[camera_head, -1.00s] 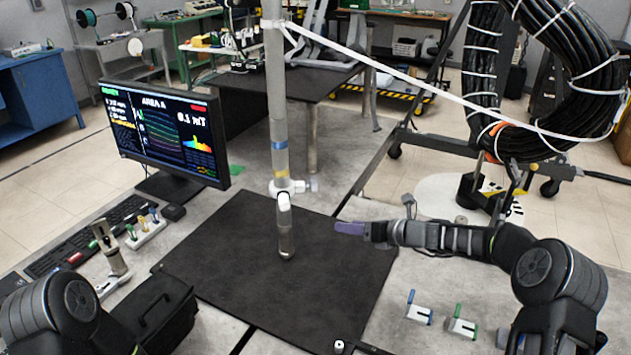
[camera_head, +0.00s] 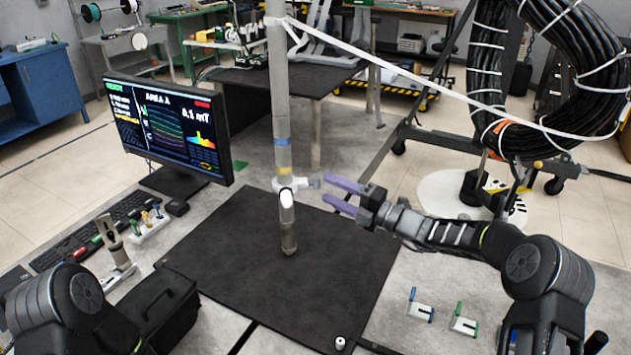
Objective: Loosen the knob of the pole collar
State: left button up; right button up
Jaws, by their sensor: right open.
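A grey pole (camera_head: 280,95) stands upright over the black mat, with blue and yellow bands on it. Below the yellow band, a white pole collar (camera_head: 283,184) grips the pole. Its pale knob (camera_head: 310,181) sticks out to the right. My right gripper (camera_head: 328,189) has purple fingers, spread apart and empty, pointing left at the knob. Its fingertips are close to the knob; I cannot tell if they touch. My left arm shows at the lower left, but its gripper is not in view.
A monitor (camera_head: 168,128) and keyboard (camera_head: 90,235) stand to the left. A black case (camera_head: 160,310) lies at lower left. A white strap (camera_head: 400,70) runs from the pole to a black cable coil (camera_head: 495,80). The black mat (camera_head: 250,290) is mostly clear.

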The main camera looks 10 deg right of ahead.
aim_at(315, 183)
jog(key=p+x, duration=0.1)
jog(key=x, duration=0.4)
jog(key=shift+w+a, duration=0.15)
grip_shut()
dwell(0.4)
